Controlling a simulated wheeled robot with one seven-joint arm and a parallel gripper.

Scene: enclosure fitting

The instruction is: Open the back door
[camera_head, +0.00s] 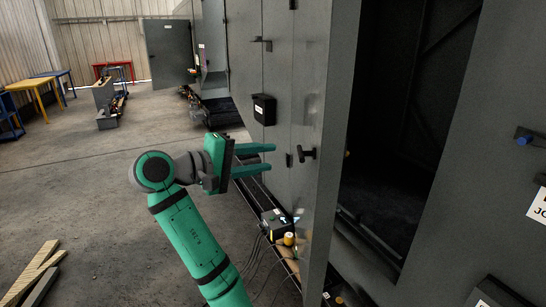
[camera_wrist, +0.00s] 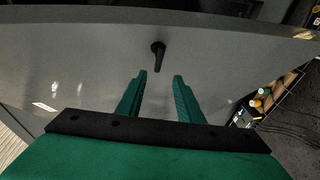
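A grey metal door (camera_head: 318,75) stands at the centre right in the head view, its edge beside a dark opening (camera_head: 400,120) in the enclosure. A black handle (camera_head: 307,154) sits on the door's face. My gripper (camera_head: 273,158) is open, with two green fingers pointing at the door, left of the handle and apart from it. In the wrist view the handle (camera_wrist: 158,50) shows on the grey door face (camera_wrist: 80,55), just beyond the gap between the fingertips (camera_wrist: 160,75). Nothing is between the fingers.
A black box (camera_head: 264,109) is fixed on the panel above my gripper. A small yellow and black device (camera_head: 276,222) and cables lie low by the door. Wooden planks (camera_head: 32,272) lie at the lower left. Open concrete floor (camera_head: 90,180) is on the left.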

